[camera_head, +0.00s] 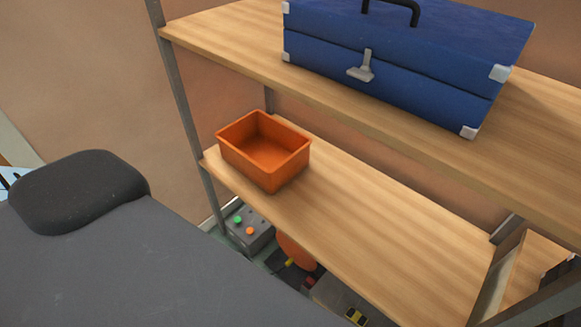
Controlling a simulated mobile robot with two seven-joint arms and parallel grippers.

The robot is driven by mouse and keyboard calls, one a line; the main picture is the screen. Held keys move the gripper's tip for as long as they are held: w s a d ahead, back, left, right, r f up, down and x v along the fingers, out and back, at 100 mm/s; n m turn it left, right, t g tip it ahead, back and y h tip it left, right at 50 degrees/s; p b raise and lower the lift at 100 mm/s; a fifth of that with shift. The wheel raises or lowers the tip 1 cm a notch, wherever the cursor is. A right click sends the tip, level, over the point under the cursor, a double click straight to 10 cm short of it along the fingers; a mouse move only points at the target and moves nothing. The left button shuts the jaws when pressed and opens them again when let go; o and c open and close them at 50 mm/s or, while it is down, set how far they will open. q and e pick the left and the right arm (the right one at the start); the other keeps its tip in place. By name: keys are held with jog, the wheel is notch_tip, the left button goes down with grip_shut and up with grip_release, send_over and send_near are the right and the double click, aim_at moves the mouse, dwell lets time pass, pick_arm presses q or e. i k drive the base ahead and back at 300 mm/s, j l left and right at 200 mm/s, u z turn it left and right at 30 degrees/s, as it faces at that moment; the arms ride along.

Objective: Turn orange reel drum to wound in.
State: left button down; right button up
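An orange rounded thing (296,251) shows low down under the middle shelf; it may be the orange reel drum. The shelf edge hides much of it, and I cannot tell its turn or whether it is wound in. Neither of my grippers is in view.
A wooden shelf unit fills the right side. An orange open bin (264,150) stands empty on the middle shelf (370,220). A blue toolbox (400,55) sits on the upper shelf. A grey box with green and orange buttons (248,226) is below. A dark grey surface (130,265) fills the lower left.

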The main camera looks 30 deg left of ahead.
aim_at(296, 254)
jog(key=k+j+u, duration=0.2)
jog(key=u, duration=0.15)
jog(key=k+j+u, duration=0.15)
jog(key=u, duration=0.15)
jog(key=j+z, duration=0.15)
jog(key=z, duration=0.95)
jog(key=j+z, duration=0.45)
jog(key=z, duration=0.25)
jog(key=k+j+z, duration=0.15)
jog(key=z, duration=0.2)
jog(key=k+j+z, duration=0.25)
jog(key=j, duration=0.15)
jog(key=k+j+z, duration=0.2)
jog(key=k+j, duration=0.45)
jog(key=j+z, duration=0.05)
jog(key=j, duration=0.05)
